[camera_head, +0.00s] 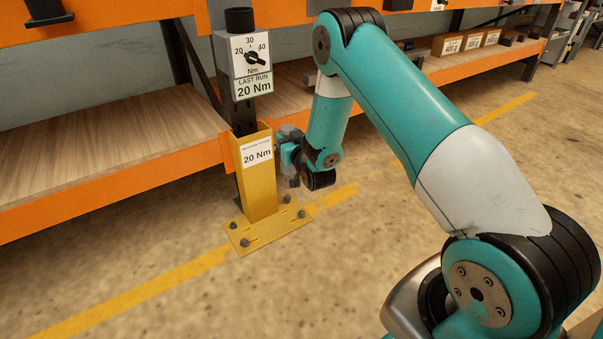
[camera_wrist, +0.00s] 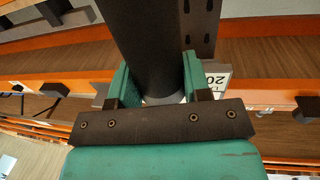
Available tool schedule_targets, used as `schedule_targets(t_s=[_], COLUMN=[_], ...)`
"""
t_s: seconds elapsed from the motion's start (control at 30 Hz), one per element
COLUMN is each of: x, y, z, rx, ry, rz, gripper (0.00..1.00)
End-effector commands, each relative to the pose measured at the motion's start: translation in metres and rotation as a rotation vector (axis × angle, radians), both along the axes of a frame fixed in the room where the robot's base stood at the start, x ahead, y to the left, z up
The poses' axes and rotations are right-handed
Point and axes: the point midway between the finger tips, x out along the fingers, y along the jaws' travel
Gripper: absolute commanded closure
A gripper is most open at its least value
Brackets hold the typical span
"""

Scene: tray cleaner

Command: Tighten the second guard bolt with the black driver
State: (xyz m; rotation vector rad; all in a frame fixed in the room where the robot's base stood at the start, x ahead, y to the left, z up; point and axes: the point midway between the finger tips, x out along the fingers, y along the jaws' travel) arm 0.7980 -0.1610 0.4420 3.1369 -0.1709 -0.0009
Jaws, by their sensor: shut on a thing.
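In the wrist view, my gripper (camera_wrist: 157,82) has its two green fingers shut on a thick dark cylinder, the black driver (camera_wrist: 147,40). A pale ring shows at the cylinder's lower end. In the head view, my gripper (camera_head: 287,155) is just right of the yellow guard (camera_head: 260,190), above its base plate. The plate carries several dark bolts: front (camera_head: 245,243), left (camera_head: 234,225), right (camera_head: 302,213) and back right (camera_head: 287,199). Which is the second bolt, I cannot tell. The guard's label (camera_head: 257,155) reads 20 Nm.
A dial box (camera_head: 251,55) marked 20, 30, 40 Nm is above the guard, with a sign (camera_head: 254,87) reading LAST RUN 20 Nm and a black cylinder (camera_head: 240,19) on top. Orange shelving (camera_head: 110,190) stands behind. The concrete floor in front is clear.

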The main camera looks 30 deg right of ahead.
Motion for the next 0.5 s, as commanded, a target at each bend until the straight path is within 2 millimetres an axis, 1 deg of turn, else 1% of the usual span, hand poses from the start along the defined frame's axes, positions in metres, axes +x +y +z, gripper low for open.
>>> schedule_targets(t_s=[0.03, 0.1, 0.2, 0.3, 0.33, 0.4, 0.5], x=[0.012, 0.026, 0.041, 0.051, 0.053, 0.057, 0.06], y=[-0.012, -0.028, -0.049, -0.066, -0.07, -0.077, -0.083], z=[-0.04, -0.069, -0.104, -0.129, -0.134, -0.143, -0.148], rx=[0.001, 0.0, -0.001, -0.001, -0.002, 0.0, -0.001], ry=[-0.006, -0.006, -0.006, -0.006, -0.007, -0.006, -0.007], rz=[-0.019, -0.041, -0.07, -0.093, -0.098, -0.108, -0.115], gripper=[0.89, 0.89, 0.89, 0.89, 0.89, 0.89, 0.89])
